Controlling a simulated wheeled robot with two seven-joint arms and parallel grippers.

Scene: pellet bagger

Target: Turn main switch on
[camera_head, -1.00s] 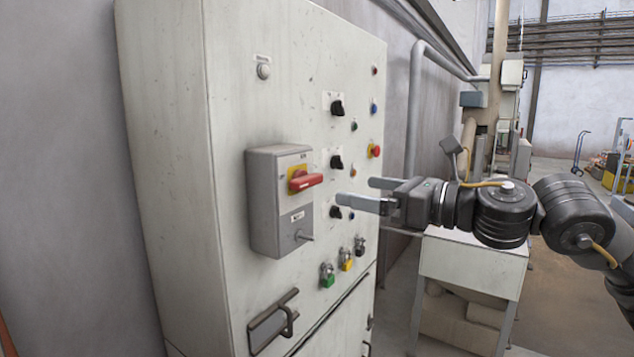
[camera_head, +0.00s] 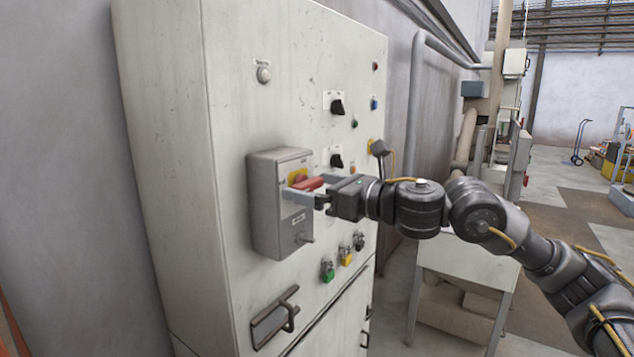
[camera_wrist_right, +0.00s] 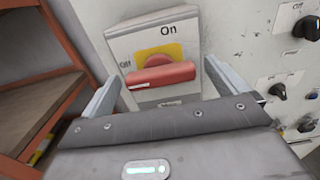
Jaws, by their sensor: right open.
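The main switch is a red handle (camera_head: 308,184) on a yellow plate, on a grey box (camera_head: 267,205) fixed to the cabinet front. My right gripper (camera_head: 308,188) is at the handle, with its fingers reaching to the box front. In the right wrist view the red handle (camera_wrist_right: 160,76) lies crosswise between the two open fingers (camera_wrist_right: 163,85), under the word "On". A gap shows between each finger and the handle ends, so the jaws are not closed on it. My left gripper is not in view.
A cabinet handle (camera_head: 275,318) sticks out lower down. An orange shelf frame (camera_wrist_right: 70,40) stands at left in the right wrist view.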

